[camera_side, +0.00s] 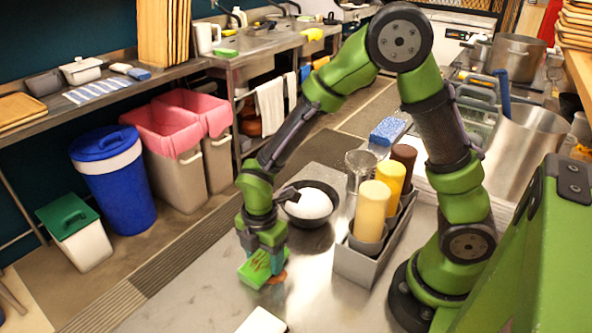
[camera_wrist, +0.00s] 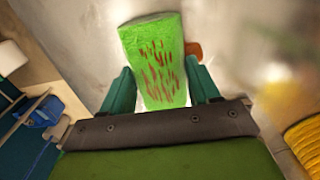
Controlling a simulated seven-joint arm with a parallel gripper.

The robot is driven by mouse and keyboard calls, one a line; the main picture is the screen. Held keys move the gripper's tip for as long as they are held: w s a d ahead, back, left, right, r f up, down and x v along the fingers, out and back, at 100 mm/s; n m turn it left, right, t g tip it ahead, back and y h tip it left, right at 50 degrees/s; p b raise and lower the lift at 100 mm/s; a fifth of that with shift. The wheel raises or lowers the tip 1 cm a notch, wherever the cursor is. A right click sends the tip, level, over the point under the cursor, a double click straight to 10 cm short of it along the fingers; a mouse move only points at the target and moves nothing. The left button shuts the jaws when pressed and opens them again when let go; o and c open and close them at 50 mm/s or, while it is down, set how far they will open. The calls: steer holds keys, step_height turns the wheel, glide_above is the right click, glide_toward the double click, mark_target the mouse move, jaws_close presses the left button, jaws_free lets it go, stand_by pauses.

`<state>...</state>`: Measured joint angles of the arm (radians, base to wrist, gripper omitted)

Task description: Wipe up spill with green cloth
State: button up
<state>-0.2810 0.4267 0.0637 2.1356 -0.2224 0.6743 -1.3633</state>
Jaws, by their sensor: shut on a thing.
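A green cloth (camera_side: 254,268) with red-brown streaks is held low at the metal counter (camera_side: 215,300) by my gripper (camera_side: 268,262). In the wrist view the green cloth (camera_wrist: 152,40) sticks out between the two teal fingers of my gripper (camera_wrist: 165,88), which is shut on it. An orange-brown patch of spill (camera_side: 278,279) shows on the counter just beside the cloth, partly hidden under my gripper. The spill (camera_wrist: 193,50) also shows at the right edge of the cloth in the wrist view. I cannot tell how much spill lies under the cloth.
A dark bowl (camera_side: 296,217) with a white mound stands just behind my gripper. A metal caddy (camera_side: 360,268) with yellow and brown bottles stands to its right, a blue sponge (camera_side: 387,131) behind. A white object (camera_side: 262,322) lies at the front. The counter's left part is clear.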

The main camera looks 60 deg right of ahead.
steer(key=shift+s, duration=2.35)
steer(key=shift+w, duration=0.1)
steer(key=shift+w, duration=2.45)
steer(key=shift+s, duration=0.15)
steer(key=shift+s, duration=2.45)
step_height(320, 180, up, 8)
